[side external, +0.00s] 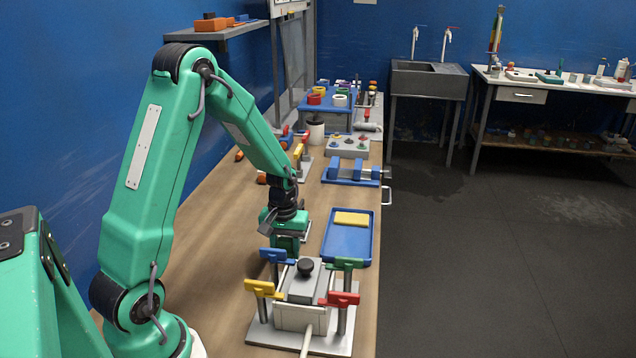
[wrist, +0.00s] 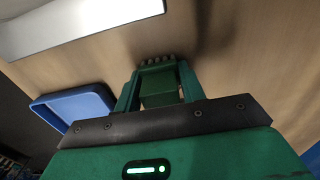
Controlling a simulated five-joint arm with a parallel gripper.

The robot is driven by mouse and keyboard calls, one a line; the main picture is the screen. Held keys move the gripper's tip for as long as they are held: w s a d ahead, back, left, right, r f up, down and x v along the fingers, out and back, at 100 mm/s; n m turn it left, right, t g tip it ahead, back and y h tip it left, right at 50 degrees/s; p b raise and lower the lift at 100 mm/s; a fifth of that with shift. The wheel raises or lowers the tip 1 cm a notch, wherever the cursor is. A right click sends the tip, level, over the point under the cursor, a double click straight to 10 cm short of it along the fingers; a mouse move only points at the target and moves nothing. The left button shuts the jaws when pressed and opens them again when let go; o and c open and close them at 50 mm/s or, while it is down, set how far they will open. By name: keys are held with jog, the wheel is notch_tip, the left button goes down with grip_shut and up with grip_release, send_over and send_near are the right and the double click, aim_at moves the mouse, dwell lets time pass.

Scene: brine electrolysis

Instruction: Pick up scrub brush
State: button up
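In the wrist view, a dark green block with a row of rounded bumps along its far end, which looks like the scrub brush (wrist: 160,92), sits between the two green fingers of my gripper (wrist: 158,85). The fingers stand apart, one on each side of it, with little or no gap showing. I cannot tell whether they press on it. In the side view, my gripper (side external: 286,246) points down low over the wooden bench, behind the clamp fixture and left of the blue tray. The brush cannot be made out clearly there.
The blue tray (side external: 336,250) with a yellow sponge (side external: 352,218) lies to the right; the tray also shows in the wrist view (wrist: 70,103). A fixture with several coloured handles (side external: 304,290) stands in front. A blue vise (side external: 352,172) lies farther back. The bench's left side is clear.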

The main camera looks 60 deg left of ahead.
aim_at(285, 239)
jog(key=shift+r, duration=0.1)
jog(key=shift+r, duration=4.9)
jog(key=o, duration=0.3)
jog(key=shift+c, duration=1.1)
jog(key=w+a+f, duration=0.1)
jog(key=w+a, duration=0.1)
jog(key=w, duration=2.1)
jog(key=shift+w+a+f, duration=0.15)
jog(key=shift+w+f, duration=0.1)
jog(key=shift+w, duration=0.05)
